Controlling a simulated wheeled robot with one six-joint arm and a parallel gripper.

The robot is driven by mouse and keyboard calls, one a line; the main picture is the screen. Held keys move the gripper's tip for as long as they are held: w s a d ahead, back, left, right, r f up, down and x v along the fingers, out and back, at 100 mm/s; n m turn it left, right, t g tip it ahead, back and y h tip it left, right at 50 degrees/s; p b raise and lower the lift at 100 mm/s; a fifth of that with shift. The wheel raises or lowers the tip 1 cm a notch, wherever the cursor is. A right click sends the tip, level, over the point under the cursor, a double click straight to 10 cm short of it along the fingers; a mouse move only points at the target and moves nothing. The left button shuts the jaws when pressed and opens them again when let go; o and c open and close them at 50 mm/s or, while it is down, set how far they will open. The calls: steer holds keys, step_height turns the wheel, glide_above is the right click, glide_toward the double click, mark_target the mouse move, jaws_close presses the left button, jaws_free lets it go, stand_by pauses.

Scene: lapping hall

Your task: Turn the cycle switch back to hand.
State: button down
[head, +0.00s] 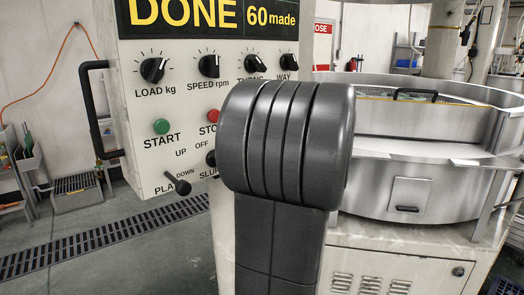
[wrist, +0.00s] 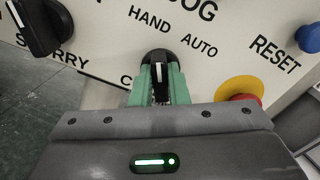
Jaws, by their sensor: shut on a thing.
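The cycle switch (wrist: 160,57) is a black knob with a white mark in the wrist view, below the words HAND and AUTO on the pale panel. My gripper (wrist: 160,88) has its green fingers on both sides of the knob and is shut on it. The white mark runs nearly straight up in the picture, more toward HAND than AUTO. The lower part of the knob is hidden between the fingers, and only the C of its label shows. In the head view my arm hides both the switch and the gripper.
A red mushroom button on a yellow collar (wrist: 239,88) sits close right of my gripper, with a blue RESET button (wrist: 308,38) beyond. A black knob (wrist: 40,26) is at upper left. In the head view the panel (head: 190,100) reads DONE, 60 made; a round steel machine (head: 420,190) stands right.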

steer(key=c, duration=1.4)
jaws_free()
steer(key=v, duration=1.4)
steer(key=shift+b, duration=0.45)
steer(key=shift+a, duration=0.1)
steer(key=p+x, duration=0.1)
steer(key=x, duration=1.3)
